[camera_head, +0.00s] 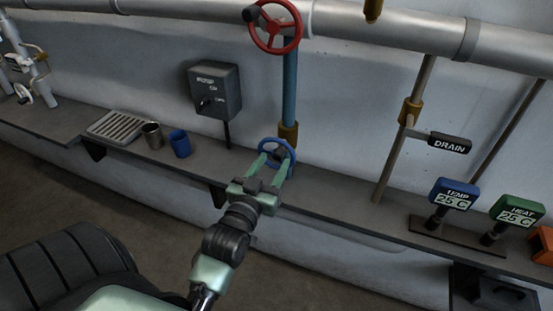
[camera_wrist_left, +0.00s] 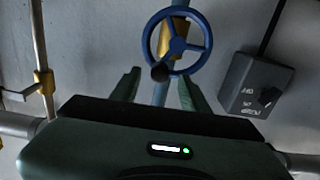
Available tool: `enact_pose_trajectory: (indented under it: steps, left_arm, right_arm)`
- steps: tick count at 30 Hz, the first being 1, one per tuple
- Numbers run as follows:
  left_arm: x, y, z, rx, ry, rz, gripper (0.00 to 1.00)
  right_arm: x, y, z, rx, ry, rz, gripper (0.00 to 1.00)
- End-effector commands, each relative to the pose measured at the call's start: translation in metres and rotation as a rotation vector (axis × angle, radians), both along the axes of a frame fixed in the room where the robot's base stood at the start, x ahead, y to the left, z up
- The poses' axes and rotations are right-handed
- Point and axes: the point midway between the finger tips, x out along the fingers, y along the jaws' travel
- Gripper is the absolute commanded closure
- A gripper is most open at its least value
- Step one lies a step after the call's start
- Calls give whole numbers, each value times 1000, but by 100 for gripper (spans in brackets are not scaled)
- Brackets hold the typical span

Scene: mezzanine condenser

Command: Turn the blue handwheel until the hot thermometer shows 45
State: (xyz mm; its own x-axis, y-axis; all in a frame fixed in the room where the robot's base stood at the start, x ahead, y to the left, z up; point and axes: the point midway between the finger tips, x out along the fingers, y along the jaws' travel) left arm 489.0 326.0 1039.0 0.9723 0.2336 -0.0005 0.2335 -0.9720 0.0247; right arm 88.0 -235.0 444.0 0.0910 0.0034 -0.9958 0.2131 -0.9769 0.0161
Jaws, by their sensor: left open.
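The blue handwheel (camera_head: 263,146) sits at the foot of a blue pipe, above the shelf. It also shows in the left wrist view (camera_wrist_left: 203,42), with spokes and a dark knob on its lower rim. My left gripper (camera_head: 276,163) is open at the wheel, its two green fingers reaching toward the rim. In the left wrist view its fingers (camera_wrist_left: 159,82) stand apart below the wheel's lower rim, with the knob between them in the picture; I cannot tell whether they touch it. A blue TEMP display (camera_head: 452,194) and a green HEAT display (camera_head: 517,209) both read 25 C. No display is labelled hot.
A red handwheel (camera_head: 297,35) is on the pipe above. A grey switch box (camera_head: 215,88) is on the wall. A metal cup (camera_head: 152,135), a blue cup (camera_head: 180,144) and a slatted tray (camera_head: 116,125) stand left on the shelf. A DRAIN sign (camera_head: 450,143) is to the right.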

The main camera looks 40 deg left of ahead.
Motion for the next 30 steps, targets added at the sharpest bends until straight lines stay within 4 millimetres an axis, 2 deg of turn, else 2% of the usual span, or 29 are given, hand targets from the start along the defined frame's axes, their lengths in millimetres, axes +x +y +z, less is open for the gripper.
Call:
enact_pose_trajectory:
  steps: [3,9,26,29,30]
  left_arm:
    - [-21,-5,-3,-2,3,1,54]
    - [-39,-10,-1,-1,0,0,54]
    - [-41,-10,0,-1,0,0,54]
    - [-39,-12,-8,-5,13,-4,54]
    - [-37,-14,-17,-9,29,-10,54]
  right_arm:
    - [0,1,-8,1,0,0,55]
    - [0,1,-12,2,0,0,55]
    - [-1,1,-11,2,0,0,55]
    - [-1,1,-12,1,0,0,55]
    - [-1,1,-12,1,0,0,55]
